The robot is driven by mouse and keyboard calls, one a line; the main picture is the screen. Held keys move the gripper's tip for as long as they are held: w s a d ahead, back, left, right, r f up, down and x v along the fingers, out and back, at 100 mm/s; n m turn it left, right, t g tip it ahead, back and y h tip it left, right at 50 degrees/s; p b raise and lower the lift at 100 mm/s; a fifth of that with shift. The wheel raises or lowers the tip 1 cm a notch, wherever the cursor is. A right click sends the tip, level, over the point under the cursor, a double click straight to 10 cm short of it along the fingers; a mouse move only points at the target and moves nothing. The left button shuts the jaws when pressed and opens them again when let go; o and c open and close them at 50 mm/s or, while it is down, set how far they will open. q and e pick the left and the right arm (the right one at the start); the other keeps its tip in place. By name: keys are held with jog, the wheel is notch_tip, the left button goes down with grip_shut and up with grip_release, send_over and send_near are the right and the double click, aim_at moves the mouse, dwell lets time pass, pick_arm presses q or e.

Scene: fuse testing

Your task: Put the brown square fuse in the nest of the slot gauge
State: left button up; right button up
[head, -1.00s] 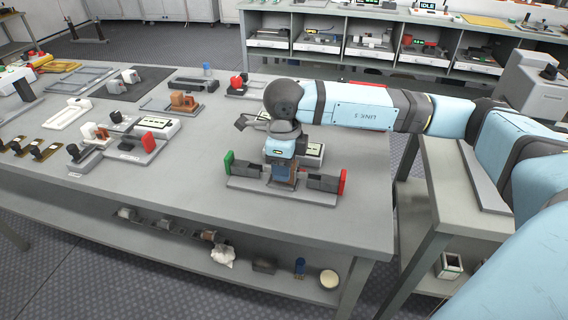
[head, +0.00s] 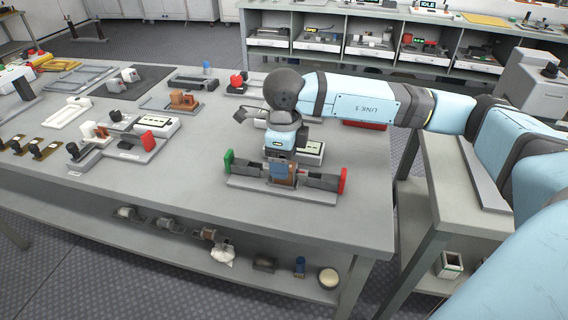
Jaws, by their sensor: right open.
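The slot gauge (head: 240,184) is a long grey base near the table's front right, with a green end plate on the left and a red one on the right. Dark blocks stand on it either side of a central gap. My right gripper (head: 283,172) points down over this middle part, open. The brown square fuse (head: 285,179) shows as a brown patch at the gap, between the dark blocks and just under the gripper. The fingers partly hide it, so I cannot tell how fully it is seated. My left gripper is out of view.
A brown block fixture (head: 184,100) stands further back. The table (head: 200,190) is clear left of the gauge. A lower shelf holds several small parts.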

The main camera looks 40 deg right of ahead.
pick_arm(q)
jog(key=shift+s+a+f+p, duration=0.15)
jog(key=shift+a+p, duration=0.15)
jog(key=shift+p, duration=0.35)
pick_arm(e)
notch_tip(320, 180, up, 12)
jog(key=shift+f, duration=0.15)
jog(key=shift+s, duration=0.1)
